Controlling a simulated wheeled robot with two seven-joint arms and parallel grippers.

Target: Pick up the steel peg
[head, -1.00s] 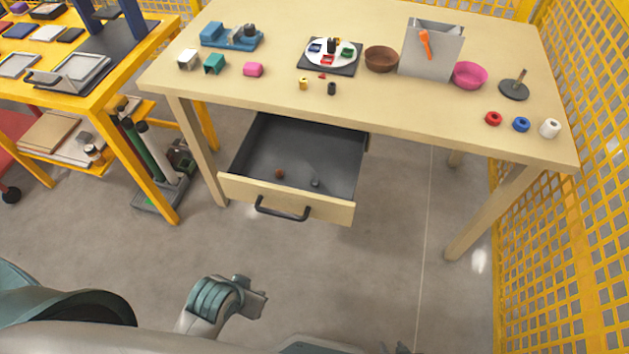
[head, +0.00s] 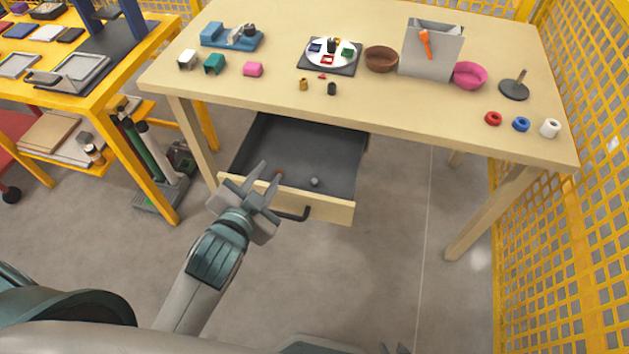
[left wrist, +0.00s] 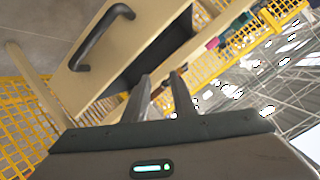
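A small grey piece (head: 315,182), which looks like the steel peg, lies on the floor of the open drawer (head: 335,150), right of a small brown piece (head: 279,173). My left gripper (head: 271,172) is over the drawer's front panel, left of the grey piece and apart from it. Its two fingers are spread with nothing between them; in the left wrist view the open fingers (left wrist: 160,92) point toward the drawer. The peg cannot be made out in that view. Only dark tips of my right gripper (head: 394,348) show at the bottom edge.
The drawer's front panel (head: 335,209) and its black handle (head: 295,214) are close to my left gripper. The tabletop (head: 420,105) overhangs the drawer's back. A yellow bench (head: 125,85) stands to the left, and yellow mesh fencing (head: 560,200) to the right.

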